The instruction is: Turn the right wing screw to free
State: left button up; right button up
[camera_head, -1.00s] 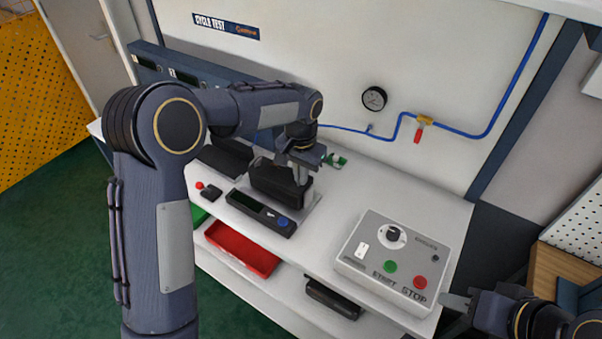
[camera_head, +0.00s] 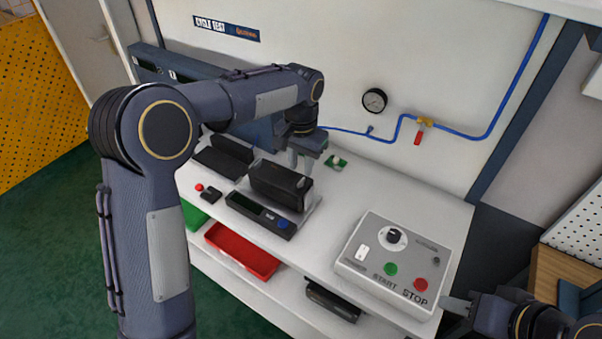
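The black valve positioner (camera_head: 279,187) sits on a light plate on the white bench, in the middle of the head view. Its wing screws are too small or hidden to make out. My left gripper (camera_head: 301,163) points down at the positioner's far right end, with its fingertips close to the top edge. I cannot tell whether they touch it or how far apart they are. My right gripper (camera_head: 456,304) is at the lower right, beside the control box and away from the positioner; its opening is not clear.
A grey control box (camera_head: 396,262) with START and STOP buttons stands on the right of the bench. A dark display unit (camera_head: 261,215) lies in front of the positioner. A small green item (camera_head: 337,163) lies behind it. A red bin (camera_head: 242,252) is on the shelf below. Bench between positioner and control box is clear.

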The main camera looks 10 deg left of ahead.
aim_at(301, 180)
pick_arm(q)
jog(key=shift+r, duration=1.7)
jog(key=shift+s+a+r, duration=0.1)
jog(key=shift+s+a, duration=0.05)
jog(key=s+a+r+n+t+h, duration=0.1)
jog(key=s+a+r, duration=0.2)
jog(key=s+a, duration=0.3)
jog(key=s+a+r+n+t+h, duration=0.1)
jog(key=s+a+r+h, duration=0.15)
jog(key=s, duration=0.55)
jog(key=s+f+n+t, duration=0.1)
jog(key=s+f+n, duration=0.1)
jog(key=s, duration=0.6)
jog(key=s+f+n+t, duration=0.2)
jog(key=s+f, duration=0.1)
jog(key=s, duration=0.4)
jog(key=shift+s+a+f+t, duration=0.3)
jog(key=shift+s+a+f, duration=0.1)
jog(key=shift+a, duration=0.05)
